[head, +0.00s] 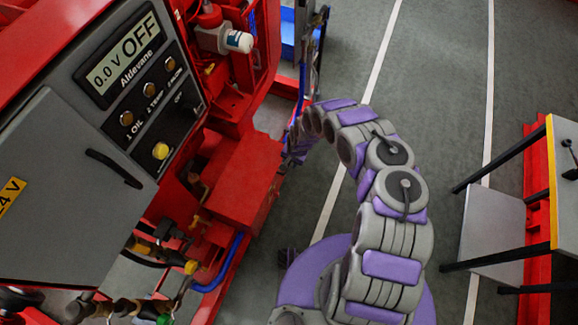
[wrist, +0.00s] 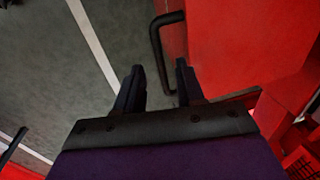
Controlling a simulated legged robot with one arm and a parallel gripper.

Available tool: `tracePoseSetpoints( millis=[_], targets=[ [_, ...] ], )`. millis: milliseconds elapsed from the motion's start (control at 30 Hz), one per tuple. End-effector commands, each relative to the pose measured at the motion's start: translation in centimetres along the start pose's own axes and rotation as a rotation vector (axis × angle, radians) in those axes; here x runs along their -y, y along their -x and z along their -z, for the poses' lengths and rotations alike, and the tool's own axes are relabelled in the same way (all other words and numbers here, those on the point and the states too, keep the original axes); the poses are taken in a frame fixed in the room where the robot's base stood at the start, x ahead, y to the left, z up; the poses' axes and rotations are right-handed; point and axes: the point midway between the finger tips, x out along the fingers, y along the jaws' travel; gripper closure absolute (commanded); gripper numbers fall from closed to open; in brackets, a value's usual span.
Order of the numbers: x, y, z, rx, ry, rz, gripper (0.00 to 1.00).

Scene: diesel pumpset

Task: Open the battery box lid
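In the wrist view my gripper (wrist: 158,80) is open, its two dark fingers apart with nothing between them. A black bar handle (wrist: 156,45) stands off a red box face (wrist: 240,45) just beyond the fingertips. Its lower end lies between the fingers in the picture; contact is not visible. In the head view my arm curves over to the right side of a red box (head: 238,182), where the gripper is mostly hidden. A grey door (head: 60,190) with a black handle (head: 113,168) and a yellow label ending in "4 V" is at left. I cannot tell which cover is the battery box lid.
A control panel (head: 140,85) reading "OFF" sits above the grey door. Blue hose (head: 222,265) and fittings lie below the red box. A table with a yellow edge (head: 552,180) stands at right. Grey floor (head: 425,90) between is open.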

Motion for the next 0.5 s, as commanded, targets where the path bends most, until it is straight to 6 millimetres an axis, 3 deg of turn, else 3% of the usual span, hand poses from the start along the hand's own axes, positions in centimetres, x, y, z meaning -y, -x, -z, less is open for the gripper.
tracePoseSetpoints(
  millis=[200,500],
  targets=[
    [0.1,-2.3,-0.1,0.001,0.001,-0.002,0.62],
    [0.1,-2.5,-0.1,0.000,0.001,-0.003,0.62]
  ],
)
